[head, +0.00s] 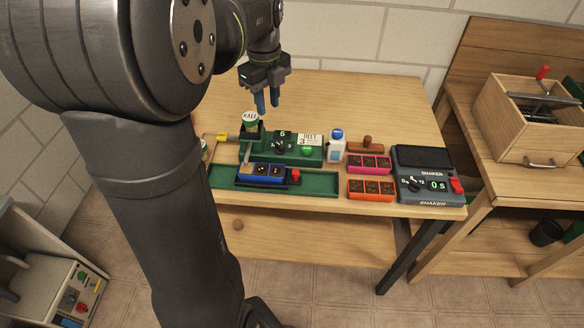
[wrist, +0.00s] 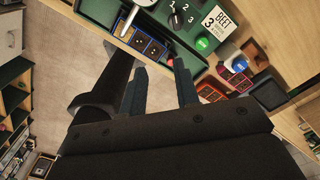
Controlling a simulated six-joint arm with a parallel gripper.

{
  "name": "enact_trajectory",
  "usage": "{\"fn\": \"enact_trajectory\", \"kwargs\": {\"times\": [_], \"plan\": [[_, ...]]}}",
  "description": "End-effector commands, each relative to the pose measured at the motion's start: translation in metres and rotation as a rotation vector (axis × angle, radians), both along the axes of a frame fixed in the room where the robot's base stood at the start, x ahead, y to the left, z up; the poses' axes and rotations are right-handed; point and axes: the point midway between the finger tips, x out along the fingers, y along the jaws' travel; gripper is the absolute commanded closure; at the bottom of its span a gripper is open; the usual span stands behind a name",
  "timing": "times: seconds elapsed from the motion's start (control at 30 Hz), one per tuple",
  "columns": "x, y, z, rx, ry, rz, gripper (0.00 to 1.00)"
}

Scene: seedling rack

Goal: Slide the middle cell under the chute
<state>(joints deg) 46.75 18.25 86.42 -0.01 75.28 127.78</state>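A blue cell tray (head: 262,181) sits in a long green track (head: 318,187) at the front of the seeder. Its dark cells show pale specks. A silver chute (head: 246,154) slants down over the tray's left end and partly hides the cell there. A red knob (head: 295,174) stands at the tray's right end. In the wrist view the blue tray (wrist: 152,47) and chute (wrist: 127,22) show beyond my fingers. My gripper (head: 267,108) is raised above and behind the seeder, its blue fingers apart with nothing between them. It also shows in the wrist view (wrist: 160,72).
The track's right part is bare.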

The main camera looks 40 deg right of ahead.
Motion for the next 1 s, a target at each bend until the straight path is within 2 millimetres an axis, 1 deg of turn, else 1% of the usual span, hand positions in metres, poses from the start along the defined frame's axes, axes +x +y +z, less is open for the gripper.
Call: {"fn": "enact_trajectory", "kwargs": {"times": [0.03, 0.1, 0.2, 0.3, 0.43, 0.57, 1.0], "plan": [[-0.025, -0.006, 0.0, 0.0, 0.0, -0.031, 0.71], [-0.049, -0.011, 0.0, 0.001, 0.0, -0.058, 0.71], [-0.073, -0.014, -0.001, 0.001, 0.0, -0.084, 0.71], [-0.085, -0.015, -0.003, 0.001, 0.0, -0.095, 0.71], [-0.087, -0.014, -0.012, 0.003, 0.002, -0.096, 0.71], [-0.087, -0.014, -0.033, 0.004, 0.003, -0.096, 0.71], [-0.087, -0.014, -0.129, 0.006, 0.003, -0.095, 0.71]]}}
